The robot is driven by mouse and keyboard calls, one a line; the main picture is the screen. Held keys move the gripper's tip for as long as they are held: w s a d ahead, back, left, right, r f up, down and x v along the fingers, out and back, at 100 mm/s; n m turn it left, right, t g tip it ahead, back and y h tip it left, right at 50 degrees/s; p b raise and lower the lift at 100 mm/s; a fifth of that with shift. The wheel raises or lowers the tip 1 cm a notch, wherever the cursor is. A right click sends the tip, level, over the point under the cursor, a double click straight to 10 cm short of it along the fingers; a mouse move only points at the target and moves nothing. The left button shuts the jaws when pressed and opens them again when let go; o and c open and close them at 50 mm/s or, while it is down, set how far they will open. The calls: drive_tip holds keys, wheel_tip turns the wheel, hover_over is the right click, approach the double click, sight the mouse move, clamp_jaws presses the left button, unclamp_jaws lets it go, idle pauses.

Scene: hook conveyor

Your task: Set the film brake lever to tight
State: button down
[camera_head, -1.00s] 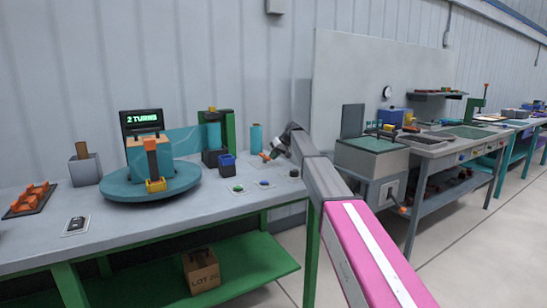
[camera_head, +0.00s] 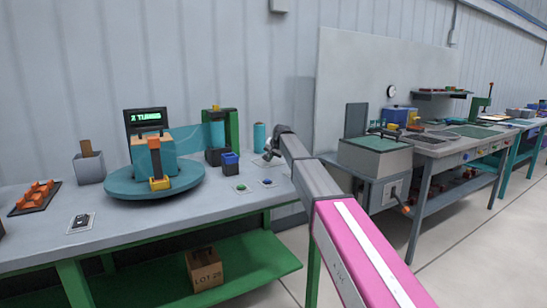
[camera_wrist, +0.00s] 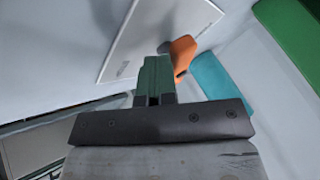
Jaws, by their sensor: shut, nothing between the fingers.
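The orange lever (camera_wrist: 182,53) stands on a pale plate (camera_wrist: 145,38) in the wrist view. In the head view, the plate (camera_head: 259,162) is at the right end of the near bench, and the lever is hidden by my gripper or too small to make out. My gripper (camera_wrist: 156,65) is shut and empty, its dark green fingertips right beside the lever. I cannot tell whether they touch it. In the head view my gripper (camera_head: 270,153) is low over the bench. The lever's setting marks are not readable.
A teal roll (camera_head: 259,137) stands just behind my gripper. To the left are a blue-topped box (camera_head: 230,162), a green-framed roll stand (camera_head: 232,127) and a teal turntable (camera_head: 120,187) with a wrapped carton.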

drive_tip(key=m+h, duration=0.1)
drive_tip(key=a+m+h, duration=0.1)
drive_tip(key=m, duration=0.1)
drive_tip(key=a+m+t+h, duration=0.1)
drive_tip(key=m, duration=0.1)
drive_tip(key=shift+s+a, duration=0.2)
drive_tip(key=shift+a, duration=0.2)
drive_tip(key=shift+w+a, duration=0.15)
drive_tip(key=shift+a, duration=0.35)
idle(0.4)
drive_tip(key=s+d, duration=0.1)
drive_tip(key=s, duration=0.1)
drive_tip(key=s+d, duration=0.2)
drive_tip(key=a+v, duration=0.1)
drive_tip(key=v, duration=0.8)
drive_tip(key=shift+a+r, duration=0.25)
drive_tip(key=shift+r, duration=0.15)
drive_tip(key=shift+s, duration=0.1)
drive_tip(key=shift+s, duration=0.1)
